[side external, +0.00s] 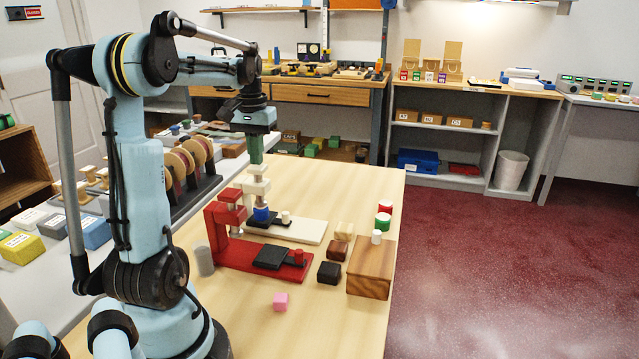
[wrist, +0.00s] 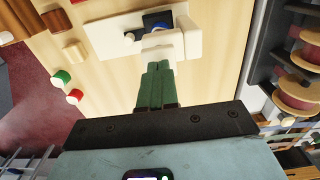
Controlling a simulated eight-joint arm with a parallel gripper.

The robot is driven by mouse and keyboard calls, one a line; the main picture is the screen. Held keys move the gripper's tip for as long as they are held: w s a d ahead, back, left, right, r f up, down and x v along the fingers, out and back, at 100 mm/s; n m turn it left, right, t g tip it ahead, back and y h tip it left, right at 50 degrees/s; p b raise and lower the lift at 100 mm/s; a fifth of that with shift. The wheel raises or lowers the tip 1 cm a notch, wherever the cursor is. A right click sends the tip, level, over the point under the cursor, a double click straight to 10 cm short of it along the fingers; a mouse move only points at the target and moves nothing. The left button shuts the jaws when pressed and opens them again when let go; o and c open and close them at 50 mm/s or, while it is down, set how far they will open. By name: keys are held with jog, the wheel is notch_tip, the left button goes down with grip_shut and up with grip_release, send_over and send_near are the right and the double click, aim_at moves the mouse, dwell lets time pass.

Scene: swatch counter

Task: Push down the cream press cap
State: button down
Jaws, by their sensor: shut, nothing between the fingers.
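The cream press (side external: 312,231) stands on the wooden table behind the red press, with a blue piece (side external: 261,213) under its head. Its cream cap (side external: 257,186) sits at the top of the press. My gripper (side external: 255,162) has green fingers, pointing down and closed together with nothing between them. The fingertips are right above the cap, very close or touching; I cannot tell which. In the wrist view the green fingers (wrist: 159,68) overlap the cream press top (wrist: 162,45), and the blue piece (wrist: 158,20) shows beyond it.
The red press (side external: 222,245) stands just in front. A brown wooden block (side external: 372,270), small dark blocks (side external: 329,272), and red and green pieces lie to the right. The table's front right is mostly clear.

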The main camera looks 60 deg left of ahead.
jog(key=shift+f, duration=0.8)
dwell(0.4)
jog(key=shift+r, duration=4.05)
jog(key=shift+w+d, duration=0.25)
jog(key=shift+d, duration=0.15)
jog(key=w+d+f+m+t, duration=0.1)
jog(key=d+f+m+t, duration=0.1)
jog(key=d, duration=0.8)
jog(key=d+f+m+t, duration=0.2)
jog(key=d+f+m, duration=0.2)
jog(key=d, duration=0.7)
jog(key=w+d+f+m+t, duration=0.1)
jog(key=d+f+m+t, duration=0.2)
jog(key=d, duration=0.7)
jog(key=shift+w+d+f, duration=0.25)
jog(key=shift+w+f, duration=0.05)
jog(key=shift+f, duration=0.15)
